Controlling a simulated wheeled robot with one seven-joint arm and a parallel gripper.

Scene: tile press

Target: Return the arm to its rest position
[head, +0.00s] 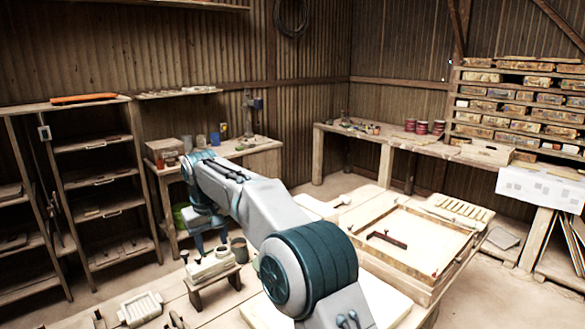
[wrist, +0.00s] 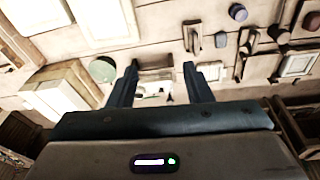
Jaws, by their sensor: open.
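My arm reaches from the lower middle of the head view up and left, with its grey and teal links over the work table. My gripper (wrist: 160,75) shows in the wrist view with its two dark fingers apart and nothing between them. In the head view my arm's end is near the small wooden stand (head: 214,277), above the table's left part; the fingers are not clear there. In the wrist view, the fingers hang over table items, including a round greenish lid or cup (wrist: 102,69).
A framed wooden tray (head: 440,278) with a dark handled tool (head: 387,239) lies right of my arm. Shelves (head: 100,180) stand at left, a side bench (head: 215,158) behind, and a stacked rack (head: 520,105) at right.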

